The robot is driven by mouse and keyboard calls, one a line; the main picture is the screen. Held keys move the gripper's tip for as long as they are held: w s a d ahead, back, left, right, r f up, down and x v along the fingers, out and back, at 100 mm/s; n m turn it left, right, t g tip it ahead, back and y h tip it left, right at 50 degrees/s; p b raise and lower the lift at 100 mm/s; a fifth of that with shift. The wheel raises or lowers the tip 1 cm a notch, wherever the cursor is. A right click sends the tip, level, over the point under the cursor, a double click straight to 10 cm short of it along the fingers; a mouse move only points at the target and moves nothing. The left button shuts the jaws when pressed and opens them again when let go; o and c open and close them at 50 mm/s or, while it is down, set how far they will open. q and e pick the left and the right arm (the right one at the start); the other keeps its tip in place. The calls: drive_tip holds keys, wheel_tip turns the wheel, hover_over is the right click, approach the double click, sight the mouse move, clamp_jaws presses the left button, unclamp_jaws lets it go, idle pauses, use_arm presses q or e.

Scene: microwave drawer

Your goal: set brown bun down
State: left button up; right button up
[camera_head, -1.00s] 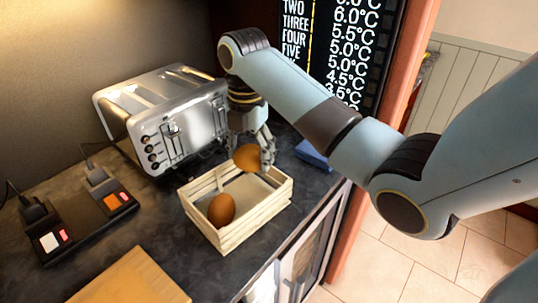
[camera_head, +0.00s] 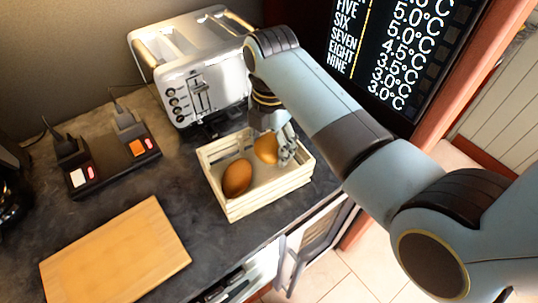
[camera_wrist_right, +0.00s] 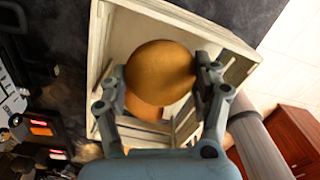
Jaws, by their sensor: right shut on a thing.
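The brown bun (camera_head: 266,149) is held in my right gripper (camera_head: 279,146), inside the right part of a pale wooden crate (camera_head: 272,199). In the right wrist view the bun (camera_wrist_right: 160,72) sits between both fingers of the gripper (camera_wrist_right: 160,84), over the crate's inside. I cannot tell whether the bun touches the crate floor. A second brown, rounded bun (camera_head: 237,178) lies in the left part of the crate, apart from the held one; in the wrist view it is mostly hidden behind the held bun. My left gripper is out of view.
A silver toaster (camera_head: 204,84) stands close behind the crate. A black power strip (camera_head: 115,165) with plugs lies to the left. A wooden board (camera_head: 117,254) lies at the front left. Dark counter (camera_head: 185,222) is bare between board and crate.

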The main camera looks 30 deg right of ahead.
sight(269, 165)
drive_tip(key=f, duration=0.3)
drive_tip(key=shift+s+a+f, duration=0.1)
drive_tip(key=shift+a+f, duration=0.1)
drive_tip(key=shift+f, duration=0.1)
drive_tip(key=shift+d+f, duration=0.1)
drive_tip(key=shift+f, duration=0.2)
drive_tip(key=shift+f, duration=0.1)
drive_tip(key=o, duration=1.2)
drive_tip(key=shift+c, duration=0.2)
wheel_tip(269, 165, up, 12)
drive_tip(key=shift+r+b, duration=0.15)
drive_tip(key=shift+b, duration=0.25)
